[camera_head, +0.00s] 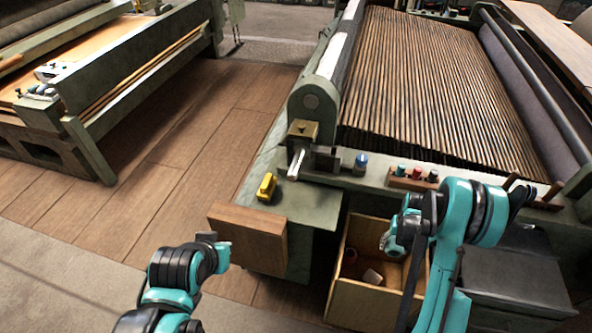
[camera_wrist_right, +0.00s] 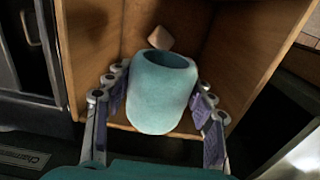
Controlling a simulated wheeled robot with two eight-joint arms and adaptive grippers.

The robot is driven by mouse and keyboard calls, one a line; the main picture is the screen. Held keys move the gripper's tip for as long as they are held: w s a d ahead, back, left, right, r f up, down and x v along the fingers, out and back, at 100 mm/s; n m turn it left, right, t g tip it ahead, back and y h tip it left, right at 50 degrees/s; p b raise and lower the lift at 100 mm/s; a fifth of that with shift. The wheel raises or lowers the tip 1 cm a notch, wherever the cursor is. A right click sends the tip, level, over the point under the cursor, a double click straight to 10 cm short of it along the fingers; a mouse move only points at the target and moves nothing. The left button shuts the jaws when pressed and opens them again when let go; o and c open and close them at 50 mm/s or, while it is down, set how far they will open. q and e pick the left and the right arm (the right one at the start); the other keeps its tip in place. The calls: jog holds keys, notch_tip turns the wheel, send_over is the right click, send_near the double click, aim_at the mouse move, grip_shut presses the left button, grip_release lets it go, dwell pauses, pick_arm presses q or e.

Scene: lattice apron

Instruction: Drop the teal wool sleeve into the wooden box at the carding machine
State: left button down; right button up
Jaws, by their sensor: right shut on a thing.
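The teal wool sleeve (camera_wrist_right: 160,92) is a short hollow tube with its open end facing away in the right wrist view. My right gripper (camera_wrist_right: 158,112) is shut on it, one finger on each side. The wooden box (camera_head: 350,300) stands open on the floor at the front of the carding machine (camera_head: 430,75). In the head view my right gripper (camera_head: 393,242) is over the box's right part. The box walls also surround the sleeve in the right wrist view (camera_wrist_right: 90,45). My left gripper (camera_head: 222,250) is at the lower left; its fingers are unclear.
A small pale piece (camera_head: 373,277) and a reddish one (camera_head: 350,257) lie in the box. A yellow object (camera_head: 266,187) and several coloured knobs sit on the machine's ledge. Floor at left is clear.

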jog(key=shift+f, duration=0.15)
jog(key=o, duration=1)
jog(key=shift+c, duration=0.2)
notch_tip(320, 180, up, 12)
